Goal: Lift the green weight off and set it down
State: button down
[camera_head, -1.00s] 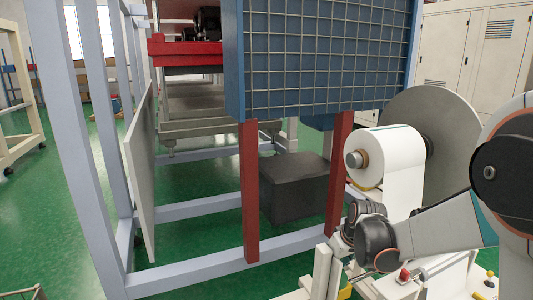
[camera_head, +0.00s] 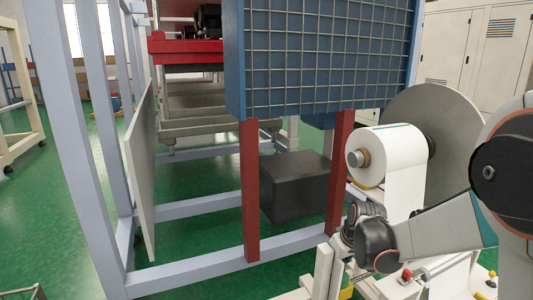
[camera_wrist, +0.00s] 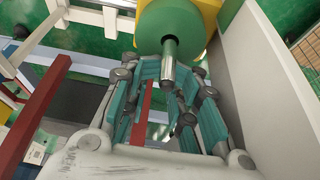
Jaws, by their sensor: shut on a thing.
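The green weight (camera_wrist: 182,22) is at the top of the wrist view. It is round, and a metal stem (camera_wrist: 168,68) points from it toward the camera. My gripper (camera_wrist: 169,75) has its teal fingers closed on either side of this stem. A yellow part (camera_wrist: 210,10) shows right behind the weight; I cannot tell whether the two touch. In the head view my arm's end is low at the right, beside the roll stand, and the green weight is not visible there.
A white film roll (camera_head: 398,155) with a large grey disc (camera_head: 440,120) stands close to my arm. A red post (camera_head: 338,170) and pale blue frame rails (camera_head: 200,270) stand left of it. A grey panel (camera_wrist: 270,90) runs close along the right in the wrist view.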

jog(key=shift+r, duration=0.2)
notch_tip(320, 180, up, 9)
jog(key=p, duration=0.6)
jog(key=shift+p, duration=0.35)
dwell(1.5)
jog(key=c, duration=1.8)
grip_release()
jog(key=shift+c, duration=0.2)
jog(key=shift+r, duration=0.1)
